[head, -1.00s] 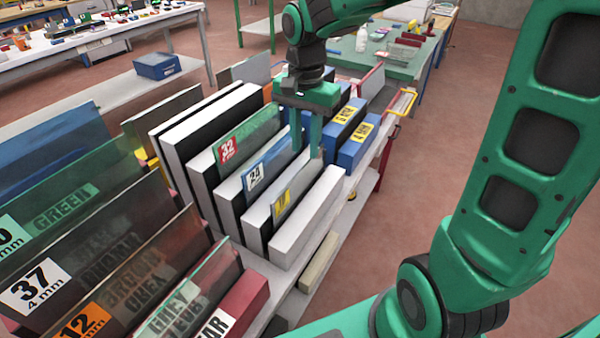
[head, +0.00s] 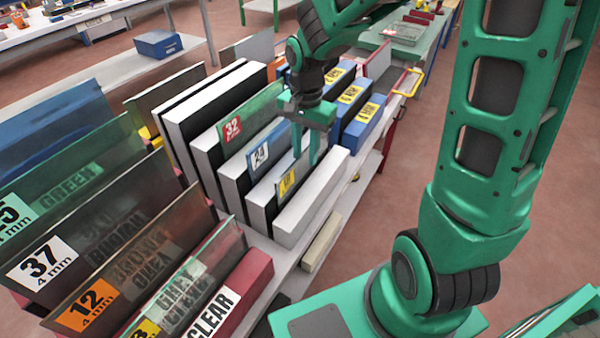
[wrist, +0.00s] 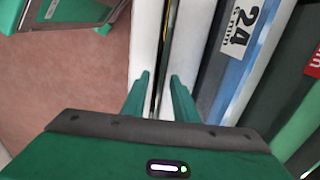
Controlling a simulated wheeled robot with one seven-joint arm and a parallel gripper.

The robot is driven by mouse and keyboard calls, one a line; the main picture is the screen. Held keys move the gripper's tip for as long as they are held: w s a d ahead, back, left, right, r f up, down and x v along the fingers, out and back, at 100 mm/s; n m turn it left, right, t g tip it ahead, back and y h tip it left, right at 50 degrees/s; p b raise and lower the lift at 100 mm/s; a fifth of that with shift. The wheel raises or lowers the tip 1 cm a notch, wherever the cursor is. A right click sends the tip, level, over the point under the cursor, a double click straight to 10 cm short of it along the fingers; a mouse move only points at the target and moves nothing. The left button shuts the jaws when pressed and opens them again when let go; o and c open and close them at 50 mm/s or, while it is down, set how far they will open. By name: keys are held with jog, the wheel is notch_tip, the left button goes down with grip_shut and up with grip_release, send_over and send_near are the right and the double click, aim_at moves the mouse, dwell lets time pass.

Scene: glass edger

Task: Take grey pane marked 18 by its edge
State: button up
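The pane with the yellow label (head: 287,185), which seems to read 18, stands upright in a slot between white-fronted blocks near the front of the rack. Its grey upper part is partly hidden by my gripper in the head view. My gripper (head: 304,152) points down over this pane. In the wrist view my gripper (wrist: 158,82) has its two fingers apart, one on each side of the pane's thin dark edge (wrist: 163,50). A gap shows between the edge and each finger. I cannot tell how deep the fingertips reach.
A blue pane marked 24 (head: 260,155) and a green pane marked 32 (head: 232,128) stand in neighbouring slots. Blue boxes with yellow labels (head: 364,123) stand behind. More panes, including one marked 37 (head: 42,262), fill the left front. Open floor (head: 385,215) lies to the right.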

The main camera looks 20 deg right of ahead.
jog(key=shift+f, duration=0.45)
grip_shut()
dwell(1.1)
